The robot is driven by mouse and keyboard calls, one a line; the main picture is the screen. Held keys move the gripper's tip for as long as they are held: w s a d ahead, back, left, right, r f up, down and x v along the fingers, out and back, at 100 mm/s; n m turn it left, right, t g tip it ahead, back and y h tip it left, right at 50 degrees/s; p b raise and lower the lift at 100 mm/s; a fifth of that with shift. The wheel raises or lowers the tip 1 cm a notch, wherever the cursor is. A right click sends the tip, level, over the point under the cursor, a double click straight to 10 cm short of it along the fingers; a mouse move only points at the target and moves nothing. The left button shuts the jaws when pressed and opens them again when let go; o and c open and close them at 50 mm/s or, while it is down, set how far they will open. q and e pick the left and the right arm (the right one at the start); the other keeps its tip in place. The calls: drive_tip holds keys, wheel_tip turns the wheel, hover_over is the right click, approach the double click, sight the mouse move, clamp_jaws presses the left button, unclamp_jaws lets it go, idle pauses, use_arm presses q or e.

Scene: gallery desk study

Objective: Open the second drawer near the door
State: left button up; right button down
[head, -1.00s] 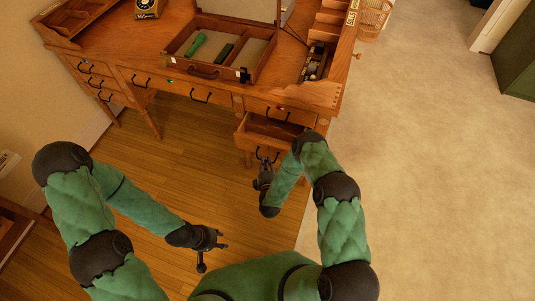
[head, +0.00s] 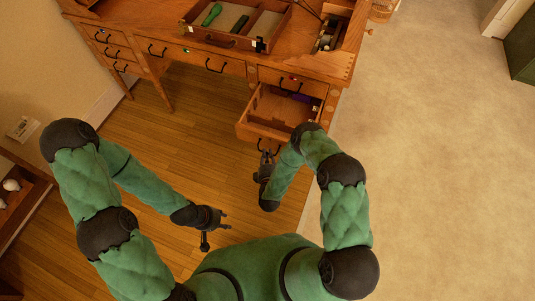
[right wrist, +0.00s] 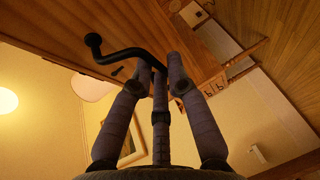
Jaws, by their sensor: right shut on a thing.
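The second drawer (head: 255,131) in the desk's right-hand column is pulled out, and I can see into it. Its black bar handle (right wrist: 122,53) shows large in the right wrist view. My right gripper (head: 266,157) is at the drawer front, with its fingers (right wrist: 164,72) shut on one end of that handle. The gripper partly hides the handle in the head view. My left gripper (head: 224,219) is open and empty over the wooden floor, left of the drawer and away from the desk.
Above it is a closed drawer (head: 310,86) with a red mark. A purple thing (head: 304,98) shows at the back of the open drawer. A wooden case (head: 240,40) with a green object lies on the desktop. The wooden floor (head: 165,150) before the desk and the carpet (head: 430,170) right are clear.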

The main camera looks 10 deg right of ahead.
drive_tip(key=shift+f, duration=0.1)
drive_tip(key=c, duration=1.5)
unclamp_jaws()
drive_tip(key=shift+o, duration=0.2)
drive_tip(key=shift+s, duration=0.1)
drive_tip(key=v, duration=1.1)
drive_tip(key=shift+s+r, duration=0.25)
drive_tip(key=shift+s, duration=0.1)
drive_tip(key=shift+a, duration=0.1)
